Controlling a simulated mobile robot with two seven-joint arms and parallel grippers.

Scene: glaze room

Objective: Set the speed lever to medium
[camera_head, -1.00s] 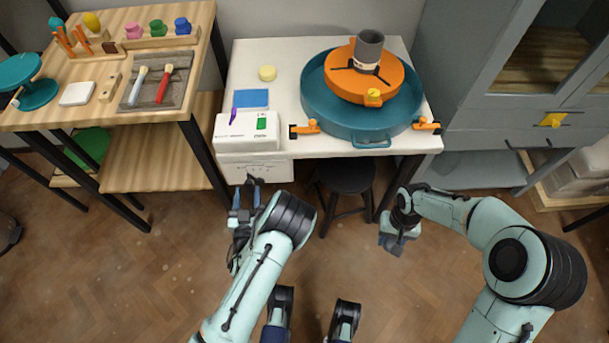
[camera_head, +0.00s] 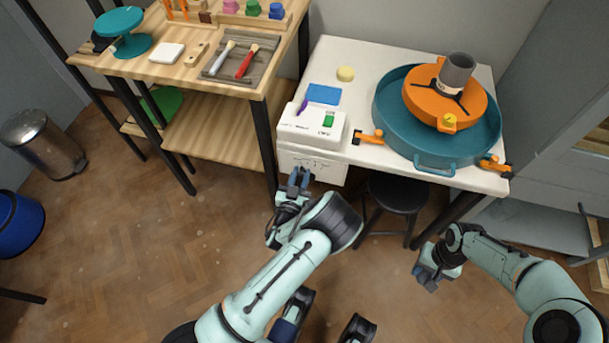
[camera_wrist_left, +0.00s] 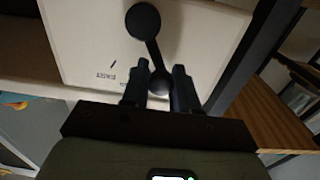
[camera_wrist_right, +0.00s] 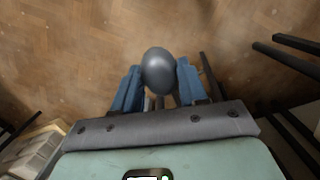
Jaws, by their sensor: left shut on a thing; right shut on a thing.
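The dark speed lever (camera_wrist_left: 150,52) is mounted on a white panel (camera_wrist_left: 90,60) with small dark markings. In the left wrist view, its round pivot is at the top and its knob (camera_wrist_left: 160,84) sits between my left fingers. My left gripper (camera_wrist_left: 160,76) is shut on the knob. In the head view, my left gripper (camera_head: 298,180) is at the white front panel (camera_head: 310,166) below the table top; the lever is hidden there. My right gripper (camera_wrist_right: 158,82) is shut on a smooth dark grey rounded object (camera_wrist_right: 158,68), held above the floor. The lever's exact setting cannot be read.
The white table (camera_head: 350,50) carries a teal basin (camera_head: 395,135) with an orange wheel (camera_head: 420,105) and grey cup (camera_head: 458,72), and a white switch box (camera_head: 310,138). A black stool (camera_head: 397,194) stands under it. A wooden workbench (camera_head: 190,80) is at left. Floor in front is open.

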